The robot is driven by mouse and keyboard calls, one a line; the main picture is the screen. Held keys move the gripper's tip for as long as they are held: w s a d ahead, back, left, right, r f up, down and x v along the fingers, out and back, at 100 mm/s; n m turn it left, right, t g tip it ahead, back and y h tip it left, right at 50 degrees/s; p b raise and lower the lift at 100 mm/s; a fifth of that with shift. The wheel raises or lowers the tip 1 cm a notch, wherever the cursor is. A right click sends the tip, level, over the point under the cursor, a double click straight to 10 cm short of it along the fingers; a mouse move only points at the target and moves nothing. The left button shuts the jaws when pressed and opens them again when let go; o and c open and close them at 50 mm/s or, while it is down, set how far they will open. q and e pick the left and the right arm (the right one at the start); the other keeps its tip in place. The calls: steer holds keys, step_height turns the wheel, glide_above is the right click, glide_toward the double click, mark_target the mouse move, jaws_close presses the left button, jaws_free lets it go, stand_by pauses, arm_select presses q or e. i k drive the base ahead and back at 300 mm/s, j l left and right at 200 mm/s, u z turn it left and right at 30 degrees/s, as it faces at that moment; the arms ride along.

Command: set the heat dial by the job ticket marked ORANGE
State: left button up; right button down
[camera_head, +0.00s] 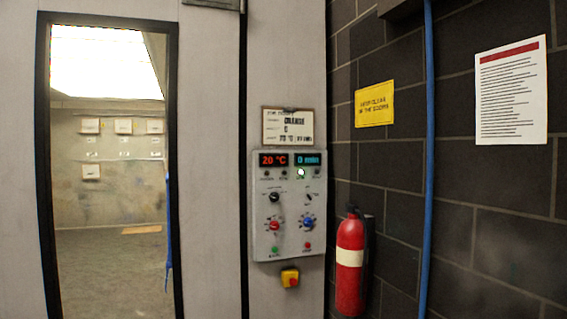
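The job ticket (288,127) hangs on a clipboard just above the control panel. Its top word looks like ORANGE, with smaller lines below that are too small to read surely. The grey control panel (262,217) is on the wall. Its red display (273,160) reads 20 °C and its blue display (308,160) reads 0 min. A red knob (274,225) sits lower left on the panel, below the red display, and a blue knob (308,222) sits lower right. Two smaller black switches are above them. Neither of my grippers is in view.
A yellow and red emergency stop (290,278) is below the panel. A red fire extinguisher (350,262) hangs to its right on the dark block wall, near a blue pipe (429,160).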

mark_target(274, 225)
steer(key=i+u, duration=0.15)
steer(key=i, duration=0.5)
steer(key=i+l+u, duration=0.2)
steer(key=i, duration=0.5)
